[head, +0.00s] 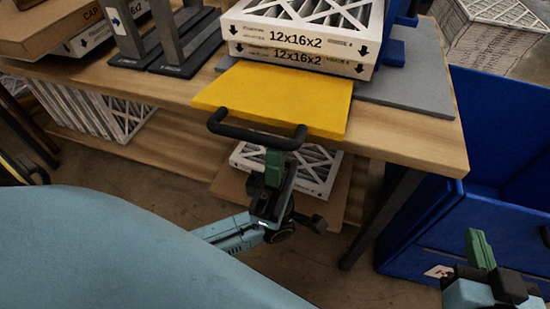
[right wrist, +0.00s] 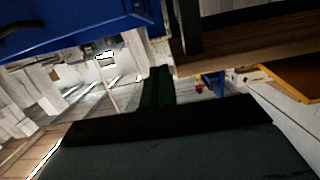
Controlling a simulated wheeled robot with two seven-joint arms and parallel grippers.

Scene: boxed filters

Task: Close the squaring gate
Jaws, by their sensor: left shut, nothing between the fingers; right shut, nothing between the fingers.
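The squaring gate is a yellow panel (head: 275,98) in the head view, folded out toward me in front of the filter stack and reaching over the table's front edge. Its black bar handle (head: 250,140) is at its near side. My left gripper (head: 273,158) has green fingers, shut and empty, just below the handle's right part in the picture; I cannot tell whether they touch it. My right gripper (head: 479,245) is shut and empty at the lower right, away from the gate. Its green fingers show in the right wrist view (right wrist: 157,85), with a yellow panel (right wrist: 290,80) at the right edge.
White boxed filters marked 12x16x2 (head: 297,50) are stacked behind the gate beside a blue upright part (head: 396,40). The wooden table (head: 420,140) carries grey metal stands (head: 165,50) at the left. A large blue bin (head: 440,235) stands at the right. More filters (head: 290,170) lie below.

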